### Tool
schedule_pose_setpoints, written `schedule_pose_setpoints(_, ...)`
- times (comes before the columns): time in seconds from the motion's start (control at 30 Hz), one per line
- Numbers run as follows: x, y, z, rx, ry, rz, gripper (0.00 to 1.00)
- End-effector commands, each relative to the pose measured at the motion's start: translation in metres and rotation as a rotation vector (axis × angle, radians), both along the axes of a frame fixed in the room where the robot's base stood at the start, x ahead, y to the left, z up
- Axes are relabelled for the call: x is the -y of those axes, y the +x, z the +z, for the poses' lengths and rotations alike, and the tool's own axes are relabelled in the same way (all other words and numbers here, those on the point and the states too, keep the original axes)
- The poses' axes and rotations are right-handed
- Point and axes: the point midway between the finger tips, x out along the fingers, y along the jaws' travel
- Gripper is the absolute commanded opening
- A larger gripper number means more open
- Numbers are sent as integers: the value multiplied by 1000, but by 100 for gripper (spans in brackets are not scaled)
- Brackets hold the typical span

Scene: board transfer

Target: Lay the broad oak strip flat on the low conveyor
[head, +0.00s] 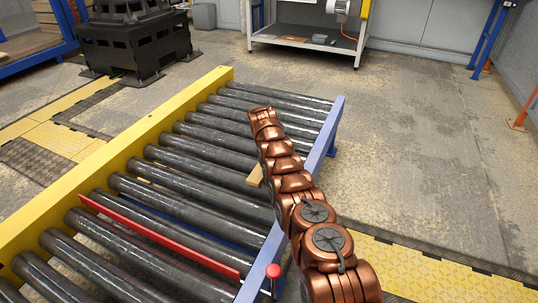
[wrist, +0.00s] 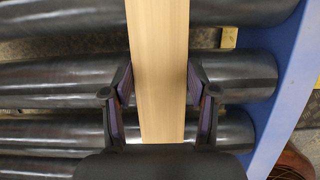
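The oak strip (wrist: 160,70) is a pale, flat board. In the wrist view it runs top to bottom between my fingers, across the dark rollers, and leaves the picture at the top. My gripper (wrist: 160,85) has a finger against each long edge of it. The strip looks narrower toward the palm, so it may be tilted; I cannot tell whether it touches the rollers. In the head view, a short piece of pale wood (head: 255,174) shows beside my copper arm, and the arm hides my gripper. The low conveyor (head: 110,160) has dark rollers between yellow and blue side rails.
A small wooden piece (wrist: 229,37) shows near the rail. A workbench (head: 310,35) stands behind. The far rollers look clear.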

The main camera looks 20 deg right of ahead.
Motion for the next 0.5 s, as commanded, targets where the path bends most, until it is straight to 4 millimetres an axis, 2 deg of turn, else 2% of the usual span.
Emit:
schedule_pose_setpoints(0.03, 0, 0, 0, 1, 0, 0, 65)
schedule_pose_setpoints(0.2, 0, 0, 0, 0, 0, 0, 82)
schedule_pose_setpoints(0.5, 0, 0, 1, 1, -1, 0, 82)
